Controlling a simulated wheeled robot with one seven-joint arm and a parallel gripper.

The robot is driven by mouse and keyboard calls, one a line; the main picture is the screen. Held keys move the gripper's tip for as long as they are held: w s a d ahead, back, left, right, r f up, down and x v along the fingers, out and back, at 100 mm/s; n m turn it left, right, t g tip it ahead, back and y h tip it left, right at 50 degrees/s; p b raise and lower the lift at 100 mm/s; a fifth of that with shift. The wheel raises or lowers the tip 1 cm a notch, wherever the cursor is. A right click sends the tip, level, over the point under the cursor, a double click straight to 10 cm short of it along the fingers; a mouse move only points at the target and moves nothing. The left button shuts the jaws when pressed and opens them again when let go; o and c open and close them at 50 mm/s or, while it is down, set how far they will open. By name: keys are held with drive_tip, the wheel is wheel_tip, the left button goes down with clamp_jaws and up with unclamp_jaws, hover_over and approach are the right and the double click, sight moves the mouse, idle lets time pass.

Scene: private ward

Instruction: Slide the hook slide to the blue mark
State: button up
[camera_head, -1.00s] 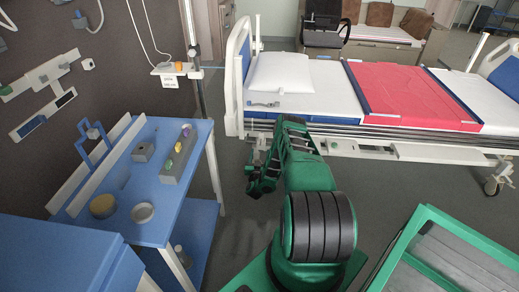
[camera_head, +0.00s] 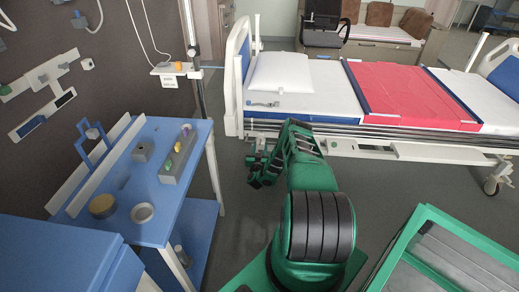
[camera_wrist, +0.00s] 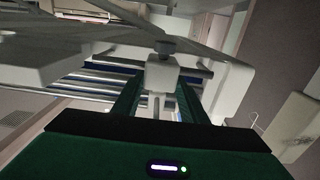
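In the wrist view a pale grey block with a rounded knob (camera_wrist: 162,72) stands between the fingers of my gripper (camera_wrist: 161,88); it may be the hook slide, but I cannot be sure. The dark green fingers are apart, one on each side of it. I cannot tell whether they touch it. Metal and blue bars (camera_wrist: 105,78) run behind, under a pale frame. In the head view my gripper (camera_head: 257,172) is low beside the head end of the bed (camera_head: 395,148), partly hidden by my own arm. No blue mark can be made out with certainty.
A blue table (camera_head: 165,210) with several small items stands at the left. A wall rail (camera_head: 45,78) and a post (camera_head: 196,60) are behind it. A green-framed cart (camera_head: 400,250) is at the lower right.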

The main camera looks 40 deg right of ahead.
drive_tip(key=shift+w+a, duration=0.1)
drive_tip(key=shift+a, duration=0.1)
clamp_jaws()
drive_tip(key=o, duration=1.4)
unclamp_jaws()
drive_tip(key=v, duration=1)
drive_tip(key=shift+s+a, duration=0.2)
drive_tip(key=shift+s, duration=0.05)
drive_tip(key=shift+s, duration=0.1)
